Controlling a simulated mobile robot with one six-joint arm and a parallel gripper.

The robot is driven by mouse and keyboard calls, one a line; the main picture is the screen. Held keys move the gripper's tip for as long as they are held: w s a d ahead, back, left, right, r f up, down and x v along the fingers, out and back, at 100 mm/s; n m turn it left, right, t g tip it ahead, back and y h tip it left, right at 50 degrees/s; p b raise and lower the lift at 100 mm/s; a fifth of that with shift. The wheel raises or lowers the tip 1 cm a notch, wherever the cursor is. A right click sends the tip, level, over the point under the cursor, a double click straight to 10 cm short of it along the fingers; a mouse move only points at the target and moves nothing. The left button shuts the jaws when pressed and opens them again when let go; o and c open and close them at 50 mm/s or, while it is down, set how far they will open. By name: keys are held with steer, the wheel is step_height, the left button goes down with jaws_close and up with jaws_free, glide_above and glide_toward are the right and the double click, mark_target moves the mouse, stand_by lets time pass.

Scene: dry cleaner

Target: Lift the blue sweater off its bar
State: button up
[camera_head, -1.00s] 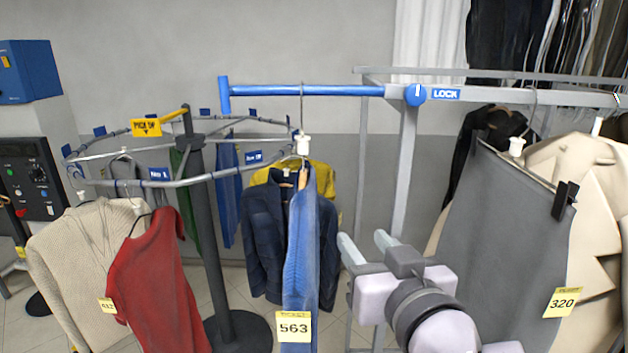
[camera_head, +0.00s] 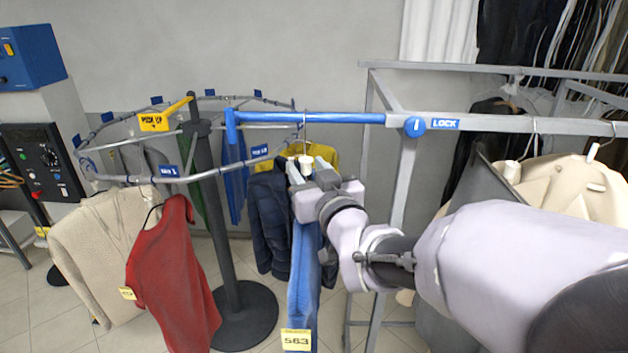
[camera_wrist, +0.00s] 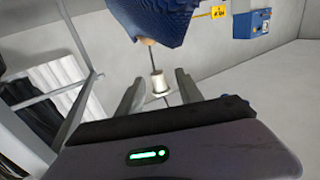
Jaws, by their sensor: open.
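The blue sweater (camera_head: 303,270) hangs by its hanger from the blue bar (camera_head: 345,118), with a yellow 563 tag (camera_head: 296,340) at its lower end. A white knob (camera_head: 306,162) sits on the hanger below the hook. My gripper (camera_head: 308,166) is at the knob and hides the sweater's shoulder in the head view. In the wrist view, my open fingers (camera_wrist: 158,92) stand on either side of the white knob (camera_wrist: 158,82), with gaps visible. The blue sweater (camera_wrist: 158,20) shows at the top there.
A round rail (camera_head: 110,180) at left holds a beige cardigan (camera_head: 95,240) and a red garment (camera_head: 172,270). A dark blue jacket (camera_head: 268,225) hangs close behind the sweater. A grey rack frame (camera_head: 500,122) with LOCK sign (camera_head: 445,124) is at right.

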steer(key=shift+x, duration=1)
steer(key=shift+s+d, duration=0.2)
steer(key=shift+s, duration=0.15)
steer(key=shift+c, duration=1.1)
steer(key=shift+s, duration=0.1)
steer(key=c, duration=0.3)
jaws_close()
steer(key=shift+f, duration=0.1)
steer(key=shift+f, duration=0.15)
